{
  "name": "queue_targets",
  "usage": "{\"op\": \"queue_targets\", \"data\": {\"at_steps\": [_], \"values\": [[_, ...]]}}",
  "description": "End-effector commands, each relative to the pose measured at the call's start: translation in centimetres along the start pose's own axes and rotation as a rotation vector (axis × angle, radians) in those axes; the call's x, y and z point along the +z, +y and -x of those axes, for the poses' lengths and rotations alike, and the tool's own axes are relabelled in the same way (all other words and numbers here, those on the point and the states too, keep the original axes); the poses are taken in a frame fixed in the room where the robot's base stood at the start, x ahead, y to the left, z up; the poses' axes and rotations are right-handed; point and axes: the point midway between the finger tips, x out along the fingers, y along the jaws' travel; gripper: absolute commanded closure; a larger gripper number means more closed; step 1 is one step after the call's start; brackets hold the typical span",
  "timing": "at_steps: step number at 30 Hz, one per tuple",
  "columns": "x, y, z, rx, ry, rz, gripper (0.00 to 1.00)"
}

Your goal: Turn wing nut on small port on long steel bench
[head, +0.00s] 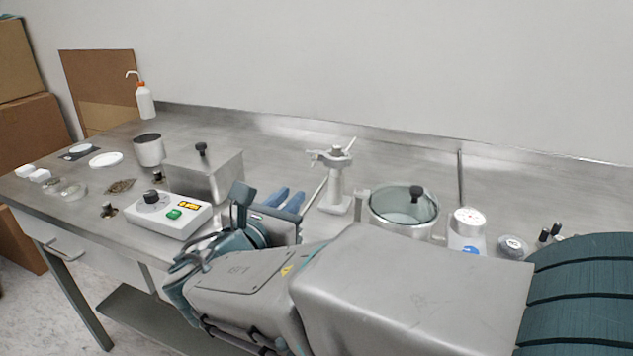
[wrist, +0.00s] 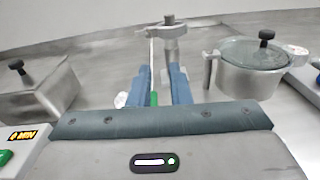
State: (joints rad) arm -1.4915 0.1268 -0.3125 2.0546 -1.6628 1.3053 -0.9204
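The small port (head: 337,185) is a pale metal post standing upright on the long steel bench (head: 400,160). A clamp with a wing nut (head: 336,152) sits across its top; the clamp also shows at the top centre of the wrist view (wrist: 172,28). My gripper (head: 290,200) is left of the port in the head view, its blue fingers pointing towards the port's side. In the wrist view my gripper (wrist: 160,75) has its two fingers apart, with the port beyond them. The fingers appear clear of the wing nut. My wrist hides part of the bench.
A thin rod (wrist: 152,60) with a green end shows between the fingers in the wrist view. A glass-lidded metal pot (head: 403,212) stands right of the port, a steel box (head: 210,175) left. A white control box (head: 168,215) is near the front edge. Bench behind the port is clear.

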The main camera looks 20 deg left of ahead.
Motion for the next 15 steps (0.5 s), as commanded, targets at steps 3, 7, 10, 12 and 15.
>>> {"op": "queue_targets", "data": {"at_steps": [3,7,10,12,15], "values": [[-0.2,1.4,0.8,0.038,-0.035,0.03,0.83],[-0.1,1.6,-0.1,0.041,-0.041,0.037,0.83],[0.0,1.7,-1.8,0.04,-0.042,0.037,0.83],[0.0,1.7,-3.3,0.038,-0.04,0.036,0.83],[0.0,1.8,-5.5,0.039,-0.041,0.037,0.83]]}}
